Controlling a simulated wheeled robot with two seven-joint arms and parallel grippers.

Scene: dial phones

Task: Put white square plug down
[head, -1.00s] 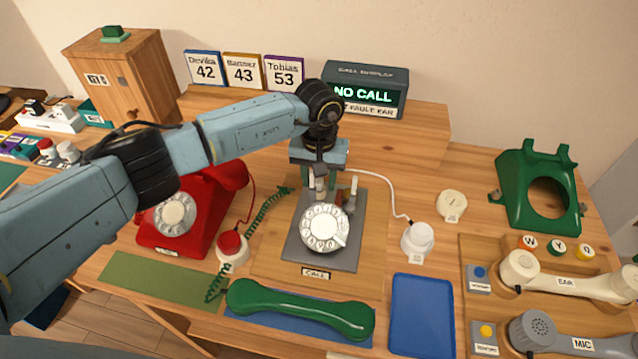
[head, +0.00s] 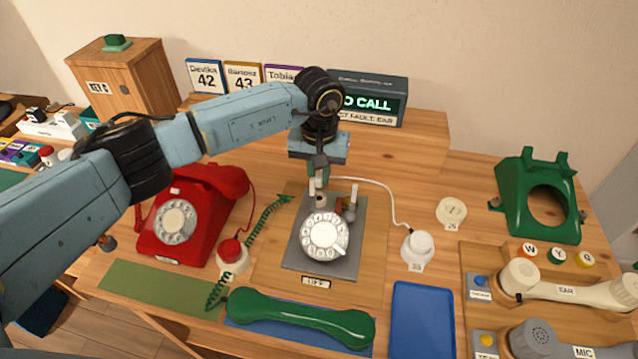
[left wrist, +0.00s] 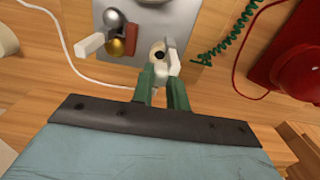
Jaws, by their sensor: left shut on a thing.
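My left gripper (head: 318,182) is low over the back left of the grey dial base (head: 353,225), its fingers pointing down. It is shut on the white plug, of which only a small pale part shows between the green fingers in the left wrist view (left wrist: 160,72). A round socket (left wrist: 158,50) with a dark hole is right at the fingertips; I cannot tell whether the plug touches it. A white cord (head: 375,184) runs from near the gripper to a round white unit (head: 418,245). My right gripper is not seen.
A white upright post (head: 353,192) and a reddish-brown block (head: 339,203) stand close right of the gripper. The white dial (head: 324,236) is in front. A red phone (head: 190,215) is left, a green handset (head: 300,318) and blue mat (head: 423,315) nearer.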

